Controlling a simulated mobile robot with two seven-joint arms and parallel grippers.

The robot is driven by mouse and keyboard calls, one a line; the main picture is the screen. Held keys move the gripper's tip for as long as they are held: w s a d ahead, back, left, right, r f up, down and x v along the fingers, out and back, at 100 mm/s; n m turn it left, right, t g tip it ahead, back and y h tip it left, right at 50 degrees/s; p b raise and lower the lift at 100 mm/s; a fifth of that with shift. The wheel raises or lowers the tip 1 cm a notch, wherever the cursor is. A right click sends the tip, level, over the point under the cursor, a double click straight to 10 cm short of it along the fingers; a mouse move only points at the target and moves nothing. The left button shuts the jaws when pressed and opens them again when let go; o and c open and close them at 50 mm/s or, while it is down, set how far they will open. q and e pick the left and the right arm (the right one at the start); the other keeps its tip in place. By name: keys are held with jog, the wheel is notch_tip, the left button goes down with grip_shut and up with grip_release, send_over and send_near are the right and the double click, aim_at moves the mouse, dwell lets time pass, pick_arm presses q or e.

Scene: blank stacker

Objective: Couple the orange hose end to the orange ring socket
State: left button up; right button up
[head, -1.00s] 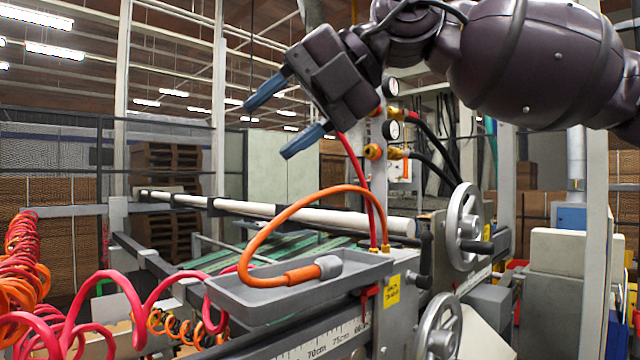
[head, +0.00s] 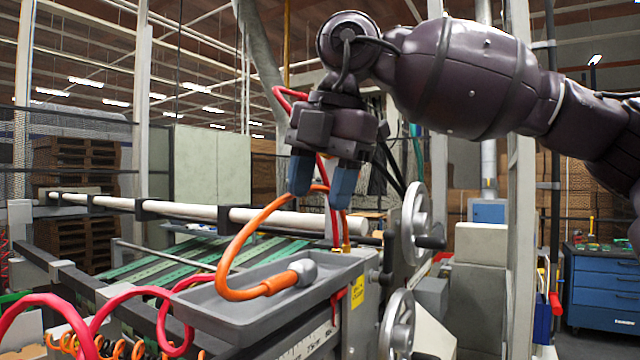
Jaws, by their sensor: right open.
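The orange hose (head: 232,250) arches up from a grey tray (head: 200,306) and passes behind my right gripper. Its thicker orange end with a grey tip (head: 303,270) lies in the tray. My right gripper (head: 320,193) is open, with blue fingers pointing down, above and behind the hose end in the picture. Nothing shows held between the fingers. I cannot make out the orange ring socket; my gripper and arm cover the area of the gauges and fittings. My left gripper is not in view.
Two handwheels (head: 414,222) stand right of the tray. A long white roller (head: 190,210) runs behind it. Coiled red hoses (head: 105,312) hang at the lower left. A blue tool cabinet (head: 603,290) stands at the far right.

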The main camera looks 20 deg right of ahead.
aim_at(301, 263)
jog(key=b+x, duration=0.1)
jog(key=x, duration=0.2)
jog(key=shift+a+f, duration=0.15)
jog(key=shift+a, duration=0.05)
jog(key=shift+b+x, duration=0.8)
jog(key=shift+x, duration=0.6)
jog(key=shift+b+x, duration=0.8)
jog(key=shift+x, duration=0.3)
jog(key=shift+b+x, duration=0.6)
jog(key=shift+x, duration=0.25)
jog(key=shift+w, duration=0.1)
